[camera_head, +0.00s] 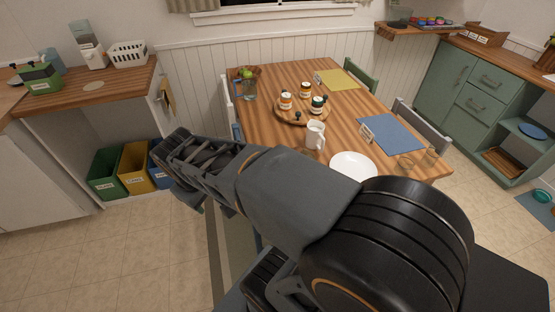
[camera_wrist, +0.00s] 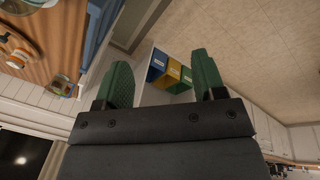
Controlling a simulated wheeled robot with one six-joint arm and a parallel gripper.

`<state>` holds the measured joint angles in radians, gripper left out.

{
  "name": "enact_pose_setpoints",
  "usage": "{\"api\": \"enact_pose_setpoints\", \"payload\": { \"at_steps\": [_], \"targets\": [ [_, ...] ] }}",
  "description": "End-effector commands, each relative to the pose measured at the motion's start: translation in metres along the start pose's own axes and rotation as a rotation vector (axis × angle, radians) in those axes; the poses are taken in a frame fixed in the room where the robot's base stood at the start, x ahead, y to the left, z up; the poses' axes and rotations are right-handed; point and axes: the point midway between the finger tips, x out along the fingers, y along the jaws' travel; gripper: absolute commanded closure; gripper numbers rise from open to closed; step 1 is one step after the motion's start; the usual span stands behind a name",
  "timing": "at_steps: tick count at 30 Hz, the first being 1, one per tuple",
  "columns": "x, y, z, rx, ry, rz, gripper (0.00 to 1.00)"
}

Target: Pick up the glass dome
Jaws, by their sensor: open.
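I cannot make out a glass dome for certain. A clear, bowl-like glassy shape (camera_head: 398,15) stands on the wooden wall shelf at the upper right in the head view; it is too small to tell if it is the dome. My gripper (camera_wrist: 163,78) is open and empty, with its two green fingers apart in the wrist view. In the head view my gripper (camera_head: 180,160) reaches to the left, beside the table's left edge and well away from that shelf.
A wooden table (camera_head: 270,130) holds a round tray with jars (camera_head: 302,118), a white mug (camera_head: 315,135), a white plate (camera_head: 353,165) and placemats. Coloured bins (camera_head: 133,168) stand under the left counter. A green cabinet (camera_head: 470,90) stands right. Floor at lower left is clear.

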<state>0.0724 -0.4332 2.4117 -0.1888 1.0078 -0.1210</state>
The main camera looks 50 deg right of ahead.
Motion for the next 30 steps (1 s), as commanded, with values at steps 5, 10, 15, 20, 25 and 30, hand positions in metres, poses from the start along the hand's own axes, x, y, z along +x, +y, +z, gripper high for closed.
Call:
{"api": "enact_pose_setpoints", "payload": {
  "at_steps": [5,10,15,20,25,30],
  "targets": [
    [0.037,0.062,0.002,-0.251,-0.325,0.159,0.36],
    [0.062,0.121,0.002,-0.492,-0.648,0.257,0.36],
    [0.081,0.171,0.002,-0.666,-0.928,0.298,0.36],
    [0.092,0.202,0.002,-0.767,-1.112,0.306,0.36],
    [0.100,0.221,0.003,-0.819,-1.213,0.305,0.36],
    [0.108,0.240,0.020,-0.831,-1.242,0.303,0.36]
  ]
}}
